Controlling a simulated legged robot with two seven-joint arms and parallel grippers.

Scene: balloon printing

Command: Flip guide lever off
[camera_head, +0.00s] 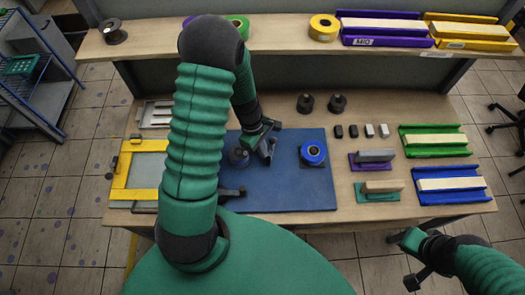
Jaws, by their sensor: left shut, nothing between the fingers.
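My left gripper (267,146) is over the blue mat (285,190), shut and empty. It is close beside a dark round part (239,156) on the mat. A small black part (233,192) shows lower on the mat, partly behind my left arm. I cannot pick out the guide lever for certain; my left arm hides much of that area. My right gripper (412,260) is at the lower right, off the table's front edge; its jaws are too unclear to read.
A yellow frame (121,175) lies at the left. Stamp-like blocks (375,155) and green and blue trays (448,196) fill the table's right side.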

